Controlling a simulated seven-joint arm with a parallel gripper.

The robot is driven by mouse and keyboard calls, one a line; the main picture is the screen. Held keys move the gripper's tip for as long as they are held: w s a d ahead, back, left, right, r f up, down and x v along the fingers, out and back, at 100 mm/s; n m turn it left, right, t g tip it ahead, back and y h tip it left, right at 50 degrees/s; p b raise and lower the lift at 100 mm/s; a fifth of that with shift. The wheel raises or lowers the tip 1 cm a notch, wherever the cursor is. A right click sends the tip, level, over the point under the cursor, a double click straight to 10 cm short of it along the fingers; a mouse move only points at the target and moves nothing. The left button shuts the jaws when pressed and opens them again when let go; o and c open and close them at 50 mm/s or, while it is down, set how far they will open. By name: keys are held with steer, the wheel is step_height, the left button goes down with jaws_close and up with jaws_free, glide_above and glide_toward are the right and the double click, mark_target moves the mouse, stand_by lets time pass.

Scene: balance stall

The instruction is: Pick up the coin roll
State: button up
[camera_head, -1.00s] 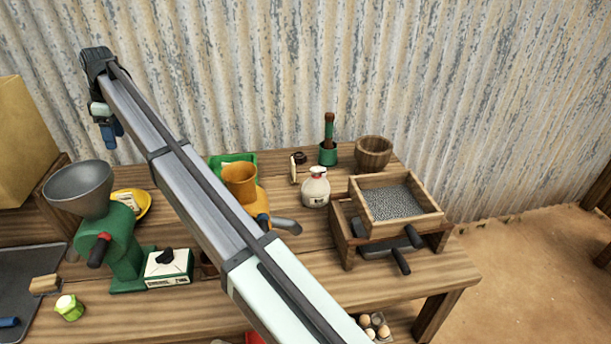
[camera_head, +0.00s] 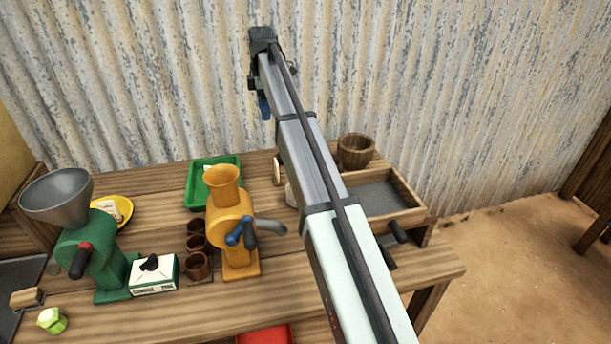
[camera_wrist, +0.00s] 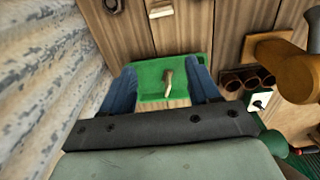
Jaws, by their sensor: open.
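No thing in view is plainly marked as the coin roll. A small pale piece with a brown end (camera_wrist: 168,84) lies in the green tray (camera_wrist: 149,68) in the wrist view and could be it. In the head view the tray (camera_head: 230,164) stands at the back of the table, with a small pale thing (camera_head: 207,173) in it. My gripper (camera_head: 264,105) is open, high near the corrugated wall, with its blue fingers pointing down. In the wrist view its fingers (camera_wrist: 161,75) frame the tray, which lies apart below them; nothing is between them.
The orange grinder (camera_head: 231,222) stands in front of the tray, beside several brown cups (camera_head: 197,266). The green mill (camera_head: 82,243), a white box (camera_head: 154,275) and a yellow plate (camera_head: 126,207) are at left. The corrugated wall (camera_head: 130,90) is close behind. My arm hides the right side partly.

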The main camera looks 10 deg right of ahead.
steer(key=s+d+f, duration=0.1)
steer(key=s+d, duration=0.2)
steer(key=d, duration=0.9)
steer(key=f, duration=1.9)
steer(key=shift+w, duration=0.2)
steer(key=shift+d+f, duration=0.15)
steer(key=shift+f, duration=1.4)
steer(key=shift+d+f, duration=0.15)
steer(key=shift+f, duration=1.4)
jaws_close()
